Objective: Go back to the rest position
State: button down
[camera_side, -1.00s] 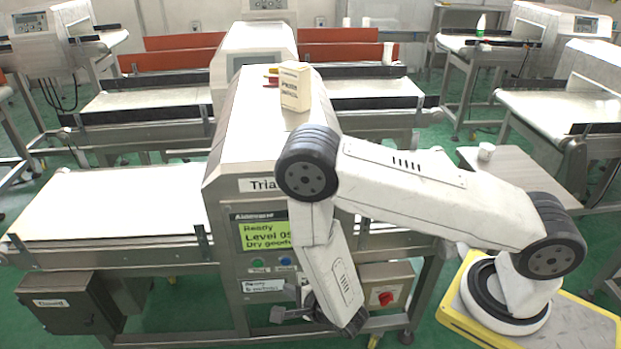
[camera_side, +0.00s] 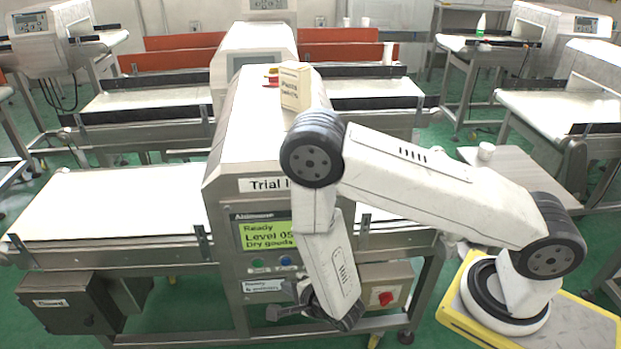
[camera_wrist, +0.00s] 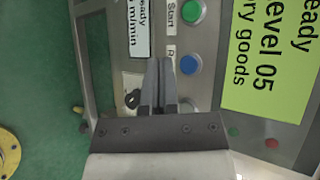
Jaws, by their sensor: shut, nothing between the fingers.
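My gripper (camera_side: 276,313) is low in front of the metal detector's front panel, pointing left in the side view and small there. In the wrist view its two dark fingers (camera_wrist: 158,68) are together with nothing between them. The metal detector (camera_side: 240,130) has a lit green display (camera_side: 267,235) reading "Ready, Level 05, Dry goods". Below the display are a green button (camera_side: 257,263) and a blue button (camera_side: 286,260). In the wrist view the blue button (camera_wrist: 190,65) shows just right of the fingertips, and the green button (camera_wrist: 193,11) is farther up.
A small cream box (camera_side: 296,90) stands on top of the detector, close behind my elbow. A conveyor belt (camera_side: 110,205) runs out to the left. A white cup (camera_side: 486,151) stands on a side table.

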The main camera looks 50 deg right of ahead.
jog(key=d+r+n+g+y, duration=0.1)
jog(key=d+r+n+g, duration=0.3)
jog(key=r+n, duration=0.7)
jog(key=s+d+r+n+g, duration=0.5)
jog(key=s+d+r+n, duration=0.1)
jog(key=s+r+n, duration=0.2)
jog(key=shift+s+r+n+g, duration=0.4)
jog(key=shift+s+n, duration=0.1)
jog(key=shift+n, duration=0.9)
dwell(0.4)
